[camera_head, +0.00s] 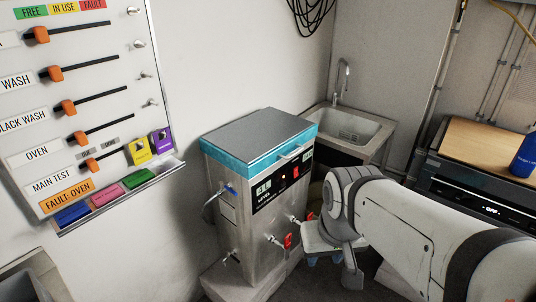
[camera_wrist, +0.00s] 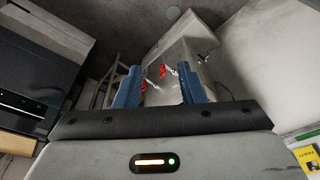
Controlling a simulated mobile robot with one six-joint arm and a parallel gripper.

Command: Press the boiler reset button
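The boiler (camera_head: 230,195) is an upright steel box with a teal-edged lid, standing near the middle of the head view. Its black front panel (camera_head: 270,195) carries a small display, a red button or lamp (camera_head: 295,172) and a smaller reddish light (camera_head: 283,183). I cannot tell which one is the reset button. My gripper (camera_head: 325,261) points down to the right of the boiler, apart from the panel and partly hidden by my arm. In the wrist view my gripper (camera_wrist: 160,70) is open and empty, its blue fingers apart. The boiler's lower front with red-handled taps (camera_wrist: 162,71) shows beyond them.
Red-handled taps (camera_head: 288,240) stick out low on the boiler's front. A sink (camera_head: 350,122) is behind it. A wooden-topped counter (camera_head: 485,145) with an oven-like unit and blue bottle (camera_head: 524,155) stands right. A status board (camera_head: 95,95) hangs on the left wall.

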